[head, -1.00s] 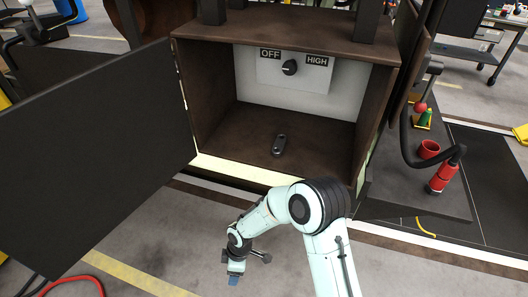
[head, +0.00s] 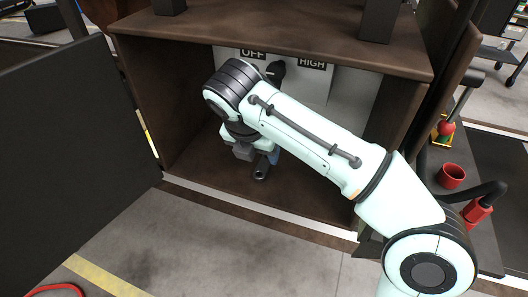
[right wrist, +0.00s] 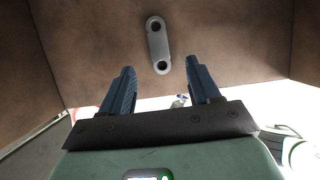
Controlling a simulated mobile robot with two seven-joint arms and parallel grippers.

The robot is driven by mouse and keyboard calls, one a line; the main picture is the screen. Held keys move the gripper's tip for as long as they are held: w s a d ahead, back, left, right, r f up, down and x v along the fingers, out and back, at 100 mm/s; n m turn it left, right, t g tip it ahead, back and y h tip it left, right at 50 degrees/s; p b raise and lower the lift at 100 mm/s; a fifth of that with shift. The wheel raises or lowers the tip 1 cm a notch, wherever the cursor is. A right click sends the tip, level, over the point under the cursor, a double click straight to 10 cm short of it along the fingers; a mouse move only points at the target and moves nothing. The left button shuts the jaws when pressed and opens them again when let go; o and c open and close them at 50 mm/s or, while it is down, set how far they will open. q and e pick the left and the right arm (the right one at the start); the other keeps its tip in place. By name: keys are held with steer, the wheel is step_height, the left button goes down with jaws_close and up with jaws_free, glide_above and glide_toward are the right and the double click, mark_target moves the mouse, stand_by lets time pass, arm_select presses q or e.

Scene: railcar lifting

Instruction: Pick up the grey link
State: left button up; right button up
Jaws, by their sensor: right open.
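The grey link (head: 261,168) lies on the brown floor of the open cabinet, its upper part partly hidden by my right gripper in the head view. In the right wrist view the whole link (right wrist: 158,45) shows as a short bar with two holes, ahead of the fingertips and between their lines. My right gripper (right wrist: 160,72) is open and empty, with its two blue fingers apart. In the head view the right gripper (head: 262,155) is inside the cabinet, above the link and apart from it as far as the wrist view shows. My left gripper is not in view.
The cabinet (head: 280,32) has side walls and a top close around my right arm. Its dark door (head: 70,140) stands open at the left. A knob (head: 277,70) on a panel with OFF and HIGH is at the back. A red cup (head: 452,176) stands on the right.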

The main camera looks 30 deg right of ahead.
mark_target(263, 165)
steer(key=shift+w+d+f, duration=0.15)
steer(key=shift+f, duration=0.2)
steer(key=b+x, duration=0.2)
steer(key=x, duration=0.4)
steer(key=shift+w, duration=0.1)
steer(key=shift+f, duration=0.2)
jaws_close()
